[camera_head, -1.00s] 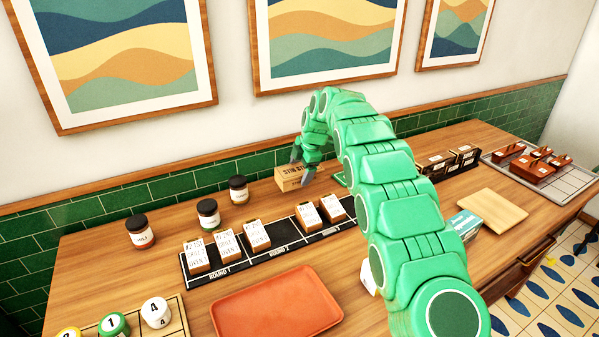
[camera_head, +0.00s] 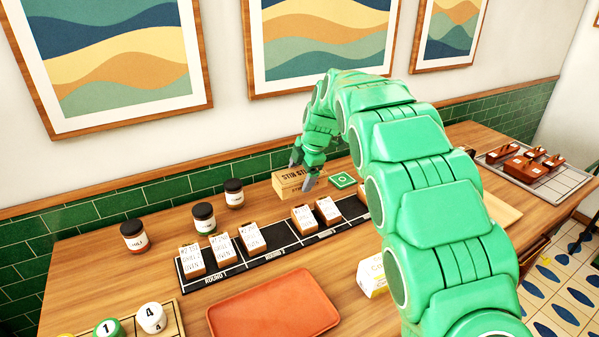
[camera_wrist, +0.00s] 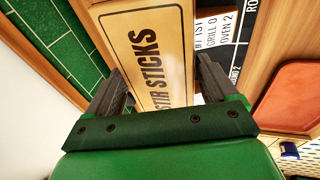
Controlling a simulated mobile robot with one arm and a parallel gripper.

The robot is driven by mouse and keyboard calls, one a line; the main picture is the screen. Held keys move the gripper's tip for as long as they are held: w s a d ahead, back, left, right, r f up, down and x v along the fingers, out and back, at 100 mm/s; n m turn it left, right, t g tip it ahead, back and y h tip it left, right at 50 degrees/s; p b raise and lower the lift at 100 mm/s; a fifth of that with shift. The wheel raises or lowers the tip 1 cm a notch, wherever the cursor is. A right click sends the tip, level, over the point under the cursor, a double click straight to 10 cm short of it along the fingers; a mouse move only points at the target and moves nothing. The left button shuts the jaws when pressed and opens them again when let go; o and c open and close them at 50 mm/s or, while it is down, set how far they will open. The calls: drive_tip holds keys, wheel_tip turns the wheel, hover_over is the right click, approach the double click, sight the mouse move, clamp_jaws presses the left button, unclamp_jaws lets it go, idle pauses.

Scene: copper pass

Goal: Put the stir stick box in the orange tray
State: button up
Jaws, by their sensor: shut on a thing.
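The stir stick box (camera_head: 291,183) is a light wooden box with dark lettering, at the back of the counter near the tiled wall. My gripper (camera_head: 304,178) is shut on it, with one finger on each side. In the wrist view the box (camera_wrist: 152,55) reads "STIR STICKS" and lies between the two fingers of my gripper (camera_wrist: 162,88). I cannot tell whether the box is lifted off the counter. The orange tray (camera_head: 272,307) lies empty at the front of the counter, and its edge also shows in the wrist view (camera_wrist: 290,95).
A black board (camera_head: 285,257) with several upright ticket blocks runs between the box and the tray. Three dark-lidded jars (camera_head: 204,217) stand to the left. Numbered round pieces (camera_head: 150,317) sit at front left.

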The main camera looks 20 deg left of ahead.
drive_tip(key=shift+s+d+r, duration=0.3)
drive_tip(key=shift+s+r, duration=0.15)
drive_tip(key=shift+s, duration=0.35)
